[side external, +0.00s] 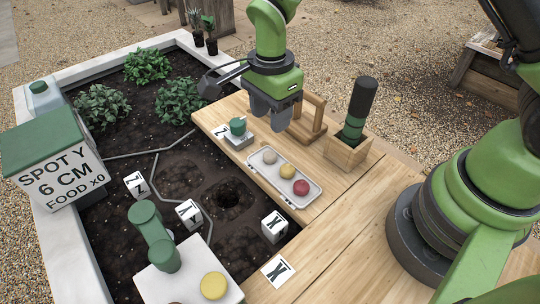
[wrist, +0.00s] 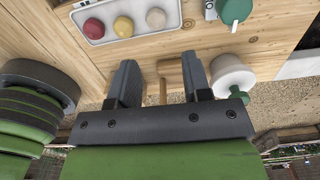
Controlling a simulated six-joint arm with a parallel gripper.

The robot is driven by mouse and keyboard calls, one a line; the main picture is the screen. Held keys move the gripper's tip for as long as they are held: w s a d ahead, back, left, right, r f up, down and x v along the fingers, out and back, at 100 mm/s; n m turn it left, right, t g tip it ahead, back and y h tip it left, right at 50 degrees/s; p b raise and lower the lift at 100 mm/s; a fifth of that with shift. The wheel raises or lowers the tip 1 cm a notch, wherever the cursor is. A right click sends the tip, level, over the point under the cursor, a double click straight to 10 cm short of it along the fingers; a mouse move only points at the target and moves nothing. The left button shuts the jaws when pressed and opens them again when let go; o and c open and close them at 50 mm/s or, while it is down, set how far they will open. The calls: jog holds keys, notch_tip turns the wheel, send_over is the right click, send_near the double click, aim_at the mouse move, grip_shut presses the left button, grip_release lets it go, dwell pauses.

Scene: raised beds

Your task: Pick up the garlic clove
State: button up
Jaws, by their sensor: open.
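A pale beige round piece, which looks like the garlic clove (side external: 270,157), lies in a light grey tray (side external: 288,188) on the wooden worktop. It sits at the tray's far end, beside a yellow piece (side external: 287,171) and a red piece (side external: 301,187). In the wrist view the beige piece (wrist: 156,18) is near the top edge, ahead of the fingertips. My gripper (side external: 270,116) hangs above the worktop, beyond the tray's far end and apart from it. In the wrist view my gripper (wrist: 160,62) has its two dark fingers spread with nothing held between them.
A wooden stand (side external: 314,118) is right of my gripper, and a green-knobbed device (side external: 238,127) is left. A dark green-handled tool stands in a wooden box (side external: 347,150). The soil bed has a hole (side external: 230,195) and lettered cubes (side external: 274,226). A labelled box (side external: 55,165) stands left.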

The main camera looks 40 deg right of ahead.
aim_at(270, 151)
jog(key=f, duration=0.9)
jog(key=shift+s+a+f, duration=0.2)
jog(key=shift+a, duration=0.05)
jog(key=shift+c, duration=0.4)
jog(key=c, duration=0.4)
